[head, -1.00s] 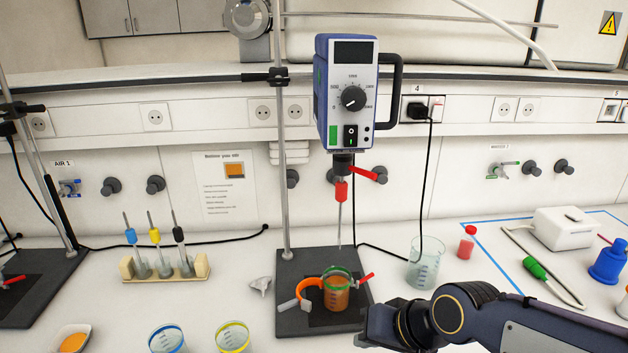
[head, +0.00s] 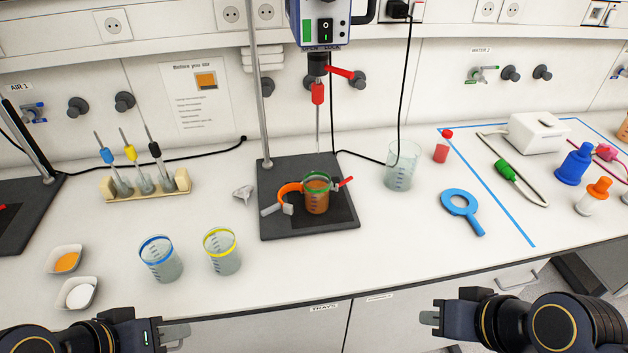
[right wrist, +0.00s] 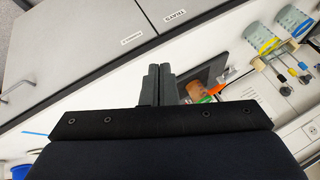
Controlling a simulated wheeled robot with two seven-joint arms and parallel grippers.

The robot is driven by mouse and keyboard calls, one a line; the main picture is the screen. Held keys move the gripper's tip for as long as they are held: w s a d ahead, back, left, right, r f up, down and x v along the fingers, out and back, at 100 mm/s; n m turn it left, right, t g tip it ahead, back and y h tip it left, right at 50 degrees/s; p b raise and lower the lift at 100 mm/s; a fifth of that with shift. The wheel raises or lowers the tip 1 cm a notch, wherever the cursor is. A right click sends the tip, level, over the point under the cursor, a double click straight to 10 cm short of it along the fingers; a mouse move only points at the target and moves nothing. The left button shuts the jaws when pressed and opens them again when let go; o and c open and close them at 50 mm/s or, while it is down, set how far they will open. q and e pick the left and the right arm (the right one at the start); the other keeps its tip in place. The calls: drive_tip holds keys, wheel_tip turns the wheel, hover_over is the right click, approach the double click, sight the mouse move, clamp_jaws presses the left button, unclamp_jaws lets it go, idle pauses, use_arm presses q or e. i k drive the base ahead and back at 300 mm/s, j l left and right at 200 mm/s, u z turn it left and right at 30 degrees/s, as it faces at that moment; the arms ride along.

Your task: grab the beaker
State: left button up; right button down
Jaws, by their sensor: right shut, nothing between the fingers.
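A beaker with a green rim and orange-brown liquid (head: 317,198) stands on the dark stand base (head: 280,225), beside an orange clamp (head: 289,190). A blue-rimmed beaker (head: 161,262) and a yellow-rimmed beaker (head: 222,255) stand at the front left. A larger plain beaker (head: 401,168) stands right of the stand. My right gripper (head: 430,318) is shut and empty in front of the counter edge; its fingers show in the right wrist view (right wrist: 158,85). My left gripper (head: 178,335) is at the lower left, apart from the beakers; its jaw opening is unclear.
A blue ring-shaped tool (head: 461,208), a red-capped bottle (head: 443,147) and a white device (head: 538,133) are on the right. A rack with pipettes (head: 146,186) and two dishes (head: 65,260) are on the left. The stirrer (head: 320,30) hangs above the stand. The front middle counter is clear.

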sight(317, 183)
drive_tip(key=l+u, duration=0.1)
drive_tip(key=u, duration=0.35)
drive_tip(key=l+u, duration=0.1)
drive_tip(key=u, duration=0.8)
drive_tip(key=k+l+u, duration=0.2)
drive_tip(key=l+u, duration=0.25)
drive_tip(key=k+l+u, duration=0.3)
drive_tip(key=u, duration=0.15)
drive_tip(key=l, duration=0.3)
drive_tip(key=k+l, duration=0.15)
drive_tip(key=l+u, duration=0.05)
drive_tip(key=l, duration=0.05)
